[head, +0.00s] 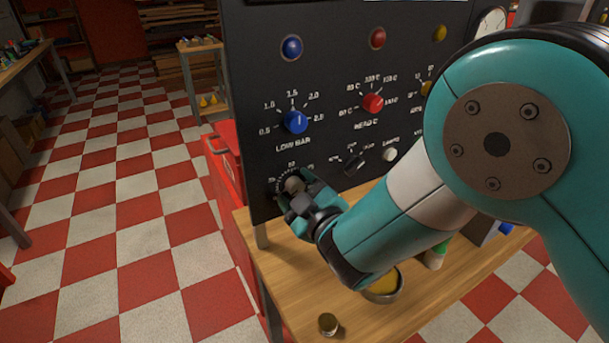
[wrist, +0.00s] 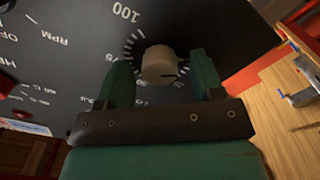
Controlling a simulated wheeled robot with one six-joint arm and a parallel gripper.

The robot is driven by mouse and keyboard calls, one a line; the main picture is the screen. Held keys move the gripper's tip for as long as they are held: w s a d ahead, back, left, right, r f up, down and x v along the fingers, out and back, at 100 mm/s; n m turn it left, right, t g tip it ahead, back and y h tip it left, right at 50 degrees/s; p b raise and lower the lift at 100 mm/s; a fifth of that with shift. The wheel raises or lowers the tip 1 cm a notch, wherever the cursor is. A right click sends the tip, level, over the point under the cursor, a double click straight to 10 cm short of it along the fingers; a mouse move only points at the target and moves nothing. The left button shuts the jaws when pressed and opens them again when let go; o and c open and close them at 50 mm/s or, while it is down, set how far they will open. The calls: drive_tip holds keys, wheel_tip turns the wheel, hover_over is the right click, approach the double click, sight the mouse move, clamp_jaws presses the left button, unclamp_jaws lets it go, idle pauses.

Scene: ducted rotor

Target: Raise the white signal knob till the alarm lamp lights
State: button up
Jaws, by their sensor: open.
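The white signal knob (wrist: 159,66) sits on the black control panel, with a dial scale around it that shows 75 and 100. It also shows in the head view (head: 293,184), partly covered by my gripper. My gripper (wrist: 163,75) is open, with one green finger on each side of the knob; I cannot tell whether either finger touches it. My gripper (head: 303,190) is at the panel's lower left in the head view. Three lamps line the panel's top: blue (head: 291,47), red (head: 377,38) and yellow (head: 439,33). I cannot tell which is the alarm lamp; none clearly glows.
The panel (head: 255,80) stands on a wooden table (head: 290,290). Nearby are a blue knob (head: 295,122), a red knob (head: 372,103) and a black switch (head: 353,164). A bowl (head: 384,288) and small jar (head: 328,324) stand on the table. The checkered floor at left is open.

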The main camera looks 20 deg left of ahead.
drive_tip(key=c, duration=0.9)
drive_tip(key=shift+f+m+b, duration=0.15)
drive_tip(key=shift+m+b, duration=0.25)
drive_tip(key=shift+b, duration=0.3)
drive_tip(key=m+b, duration=0.5)
drive_tip(key=b, duration=0.3)
drive_tip(key=shift+w+f+m, duration=0.1)
drive_tip(key=shift+f+m, duration=0.05)
drive_tip(key=shift+m, duration=0.25)
drive_tip(key=m+b, duration=0.3)
drive_tip(key=b, duration=0.2)
drive_tip(key=shift+m, duration=0.3)
drive_tip(key=shift+r+m+b, duration=0.3)
drive_tip(key=shift+m+b, duration=0.5)
drive_tip(key=shift+b, duration=0.05)
